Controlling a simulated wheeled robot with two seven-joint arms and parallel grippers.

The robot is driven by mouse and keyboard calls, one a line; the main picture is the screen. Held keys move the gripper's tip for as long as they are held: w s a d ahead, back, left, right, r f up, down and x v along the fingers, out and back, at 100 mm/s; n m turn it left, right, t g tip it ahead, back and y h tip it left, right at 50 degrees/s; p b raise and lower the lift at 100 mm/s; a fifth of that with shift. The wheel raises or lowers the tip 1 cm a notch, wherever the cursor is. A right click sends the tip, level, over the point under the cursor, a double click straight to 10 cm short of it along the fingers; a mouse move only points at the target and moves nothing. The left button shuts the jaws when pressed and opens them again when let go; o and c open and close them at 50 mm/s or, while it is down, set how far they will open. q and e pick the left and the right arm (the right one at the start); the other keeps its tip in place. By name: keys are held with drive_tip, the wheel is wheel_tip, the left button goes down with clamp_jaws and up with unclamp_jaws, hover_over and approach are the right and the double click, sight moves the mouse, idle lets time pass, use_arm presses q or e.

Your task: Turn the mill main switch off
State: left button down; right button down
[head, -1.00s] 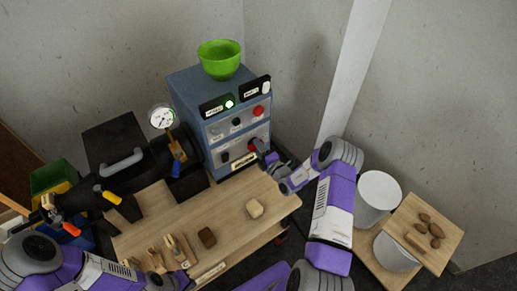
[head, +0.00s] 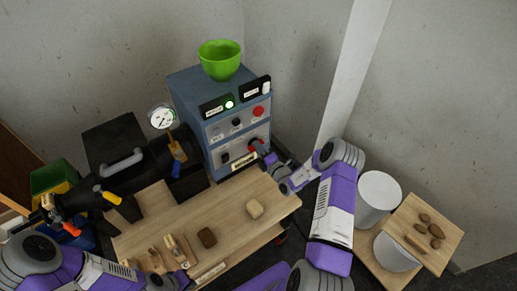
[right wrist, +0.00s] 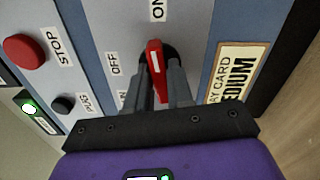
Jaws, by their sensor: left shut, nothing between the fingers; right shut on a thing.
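The mill main switch has a red handle (right wrist: 155,70) on a dark round base, low on the blue control cabinet (head: 200,88). In the right wrist view the handle points up toward the ON label (right wrist: 157,10); the OFF label (right wrist: 113,63) is to its left. My right gripper (right wrist: 160,92) is shut on the handle, one finger on each side.
A red STOP button (right wrist: 22,49), a black knob (right wrist: 64,104) and a lit green lamp (right wrist: 29,107) are on the cabinet. A card reading MEDIUM (right wrist: 237,72) is right of the switch. A green bowl (head: 219,66) tops the cabinet. The wooden bench (head: 225,222) holds brushes and blocks.

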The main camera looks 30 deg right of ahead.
drive_tip(key=shift+n+p, duration=0.45)
drive_tip(key=shift+n, duration=7.85)
drive_tip(key=c, duration=1.1)
unclamp_jaws()
drive_tip(key=shift+s, duration=0.1)
drive_tip(key=s, duration=0.7)
drive_tip(key=shift+s+d, duration=0.2)
drive_tip(key=shift+d, duration=0.1)
